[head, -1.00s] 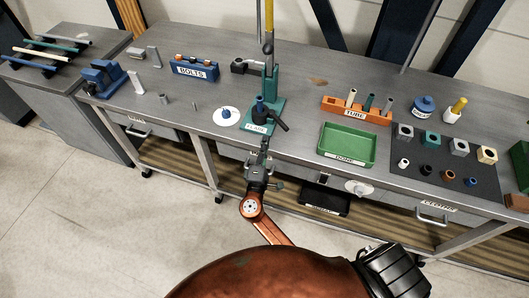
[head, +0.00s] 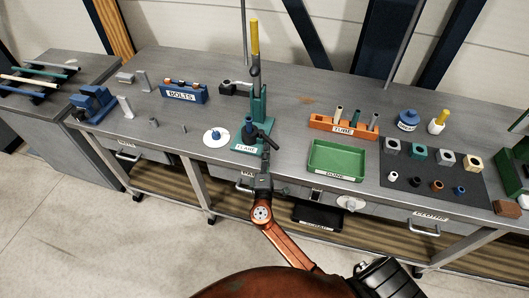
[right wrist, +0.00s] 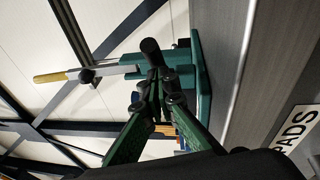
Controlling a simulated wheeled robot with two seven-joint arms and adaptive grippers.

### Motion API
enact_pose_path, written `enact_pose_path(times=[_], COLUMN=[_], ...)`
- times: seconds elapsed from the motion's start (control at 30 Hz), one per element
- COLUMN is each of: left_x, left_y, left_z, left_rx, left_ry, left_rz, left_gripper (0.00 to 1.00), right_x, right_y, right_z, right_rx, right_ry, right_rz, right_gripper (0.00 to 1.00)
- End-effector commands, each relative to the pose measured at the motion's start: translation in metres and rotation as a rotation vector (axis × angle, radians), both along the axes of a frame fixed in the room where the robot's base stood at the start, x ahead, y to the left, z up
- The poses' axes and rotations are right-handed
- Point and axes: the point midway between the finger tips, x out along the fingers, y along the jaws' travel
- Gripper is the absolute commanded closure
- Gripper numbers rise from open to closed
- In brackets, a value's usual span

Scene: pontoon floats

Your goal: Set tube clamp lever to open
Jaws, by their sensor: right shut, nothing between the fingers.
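The tube clamp is part of a green flaring stand (head: 259,104) on the bench, above a "FLARE" label. Its black clamp lever (head: 268,139) points right and toward me from the dark clamp post. My right gripper (head: 266,157) is at the bench's front edge, just in front of the lever. In the right wrist view its green-linked fingers (right wrist: 158,82) are shut and empty. There the lever's black rounded end (right wrist: 151,50) shows right by the fingertips; I cannot tell whether they touch. The green stand (right wrist: 201,75) is behind them. My left gripper is not in view.
A white disc with a blue piece (head: 216,137) lies left of the stand. A green "DONE" tray (head: 336,174) and an orange tube rack (head: 342,126) are to the right. A blue bolts holder (head: 184,94) is at the back left. A yellow-topped handle (head: 254,40) rises above the stand.

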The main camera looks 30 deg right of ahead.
Motion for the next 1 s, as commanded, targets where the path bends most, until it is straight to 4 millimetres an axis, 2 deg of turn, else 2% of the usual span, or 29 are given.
enact_pose_path(times=[0.3,0.47,0.83,1.0], left_x=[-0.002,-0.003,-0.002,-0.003], left_y=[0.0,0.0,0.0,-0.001], left_z=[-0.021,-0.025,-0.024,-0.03], left_rx=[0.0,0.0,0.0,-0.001], left_ry=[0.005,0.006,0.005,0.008], left_rz=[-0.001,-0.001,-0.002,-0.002], left_gripper=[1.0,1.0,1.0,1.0], right_x=[-0.004,-0.004,-0.004,-0.009], right_y=[-0.023,-0.031,-0.029,-0.012], right_z=[-0.004,-0.001,0.0,-0.006], right_rx=[-0.003,0.0,0.001,0.004], right_ry=[0.003,0.001,0.001,0.002], right_rz=[0.21,0.21,0.209,0.214], right_gripper=[1.0,1.0,1.0,1.0])
